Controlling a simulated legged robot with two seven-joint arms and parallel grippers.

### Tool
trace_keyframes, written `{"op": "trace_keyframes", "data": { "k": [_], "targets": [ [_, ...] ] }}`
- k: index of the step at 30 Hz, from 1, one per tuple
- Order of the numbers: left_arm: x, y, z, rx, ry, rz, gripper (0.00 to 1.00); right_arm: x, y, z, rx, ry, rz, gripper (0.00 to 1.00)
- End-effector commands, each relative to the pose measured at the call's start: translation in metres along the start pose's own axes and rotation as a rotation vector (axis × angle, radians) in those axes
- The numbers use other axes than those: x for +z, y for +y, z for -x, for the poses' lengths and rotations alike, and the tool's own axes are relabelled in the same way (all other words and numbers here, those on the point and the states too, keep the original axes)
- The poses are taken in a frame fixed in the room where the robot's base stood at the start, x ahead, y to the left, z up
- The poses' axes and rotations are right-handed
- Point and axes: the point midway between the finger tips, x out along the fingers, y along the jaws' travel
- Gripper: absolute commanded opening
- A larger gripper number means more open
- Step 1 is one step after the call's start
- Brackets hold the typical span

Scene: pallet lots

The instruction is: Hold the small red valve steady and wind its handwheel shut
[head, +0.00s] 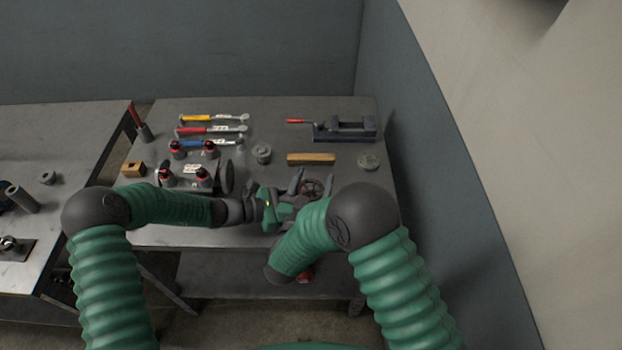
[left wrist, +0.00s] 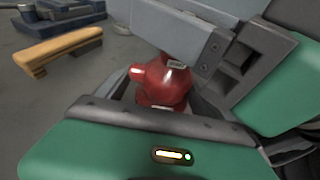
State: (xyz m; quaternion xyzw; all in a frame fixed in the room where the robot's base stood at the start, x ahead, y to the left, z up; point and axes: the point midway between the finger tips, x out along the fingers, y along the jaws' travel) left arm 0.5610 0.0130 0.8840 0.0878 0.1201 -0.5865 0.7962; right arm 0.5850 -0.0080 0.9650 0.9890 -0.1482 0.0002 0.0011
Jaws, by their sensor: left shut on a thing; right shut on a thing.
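The small red valve (left wrist: 165,82) shows in the left wrist view, its lower part between the jaws of my left gripper (left wrist: 160,106). In the head view the green body of my left gripper (head: 268,208) is near the table's front; its fingertips are hidden. The dark reddish handwheel (head: 312,187) shows between the grey fingers of my right gripper (head: 311,186), which is shut on it. In the left wrist view the right gripper's grey finger (left wrist: 182,28) crosses above the valve and hides its top. How far the wheel is wound cannot be seen.
A wall stands close on the right.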

Motion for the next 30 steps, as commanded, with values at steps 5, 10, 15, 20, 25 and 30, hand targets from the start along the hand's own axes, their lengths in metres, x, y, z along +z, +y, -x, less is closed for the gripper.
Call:
{"op": "trace_keyframes", "data": {
  "k": [5, 10, 15, 20, 25, 30],
  "targets": [
    [-0.0011, -0.0043, -0.0012, -0.010, 0.001, 0.001, 0.54, -0.0012, 0.0027, -0.0017, 0.067, 0.004, -0.002, 0.22],
    [-0.0011, -0.0044, -0.0013, -0.010, 0.001, 0.000, 0.54, -0.0011, 0.0041, -0.0014, 0.097, 0.003, -0.003, 0.22],
    [-0.0013, -0.0045, -0.0013, -0.010, 0.001, 0.001, 0.54, -0.0007, 0.0046, -0.0011, 0.104, 0.001, -0.002, 0.22],
    [-0.0013, -0.0044, -0.0013, -0.010, 0.001, 0.001, 0.54, -0.0006, 0.0046, -0.0011, 0.103, 0.001, -0.002, 0.22],
    [-0.0014, -0.0041, -0.0013, -0.009, 0.002, 0.001, 0.54, -0.0003, 0.0046, -0.0010, 0.103, 0.001, -0.001, 0.73],
    [-0.0013, -0.0029, -0.0011, -0.006, 0.002, 0.001, 0.54, 0.0000, 0.0041, -0.0004, 0.101, 0.000, -0.001, 0.84]
  ]
}}
